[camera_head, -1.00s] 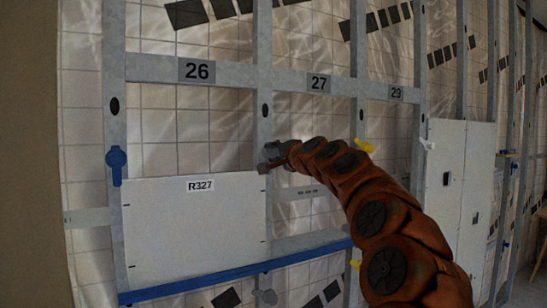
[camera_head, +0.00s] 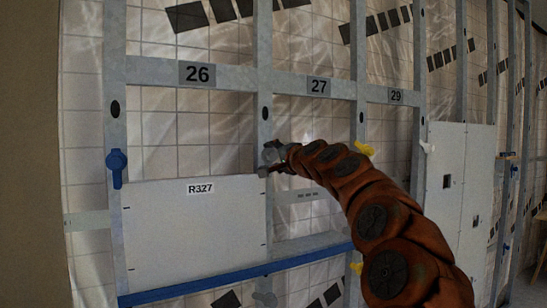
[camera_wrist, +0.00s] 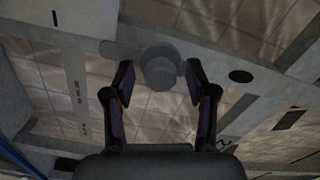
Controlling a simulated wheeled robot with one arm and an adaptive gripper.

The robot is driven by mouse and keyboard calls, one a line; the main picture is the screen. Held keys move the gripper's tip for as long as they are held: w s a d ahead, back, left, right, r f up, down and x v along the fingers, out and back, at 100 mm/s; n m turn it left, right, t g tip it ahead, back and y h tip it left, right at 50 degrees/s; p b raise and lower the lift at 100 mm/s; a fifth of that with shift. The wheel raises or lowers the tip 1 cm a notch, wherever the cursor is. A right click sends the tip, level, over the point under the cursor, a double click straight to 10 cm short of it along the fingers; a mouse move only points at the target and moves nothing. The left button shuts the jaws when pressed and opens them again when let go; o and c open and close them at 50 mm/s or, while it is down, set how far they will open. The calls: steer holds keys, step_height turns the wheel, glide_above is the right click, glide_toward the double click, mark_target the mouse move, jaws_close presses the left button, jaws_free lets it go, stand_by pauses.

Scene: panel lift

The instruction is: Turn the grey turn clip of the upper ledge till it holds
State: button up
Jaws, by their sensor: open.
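The grey turn clip (camera_wrist: 158,72) shows in the wrist view as a round knob with a flat arm reaching left along the metal stud. In the head view the clip (camera_head: 269,154) is at the upper right corner of the white panel R327 (camera_head: 195,235), partly mixed with my gripper. My gripper (camera_wrist: 158,82) is open, one finger on each side of the knob. I cannot tell whether the fingers touch it. Whether the clip's arm overlaps the panel is hidden in the head view.
A blue clip (camera_head: 116,166) sits at the panel's upper left. Yellow clips (camera_head: 364,149) are on the stud to the right. The bay above the panel is open.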

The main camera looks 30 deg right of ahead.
steer(key=s+a, duration=0.1)
steer(key=s, duration=1)
steer(key=shift+s, duration=0.4)
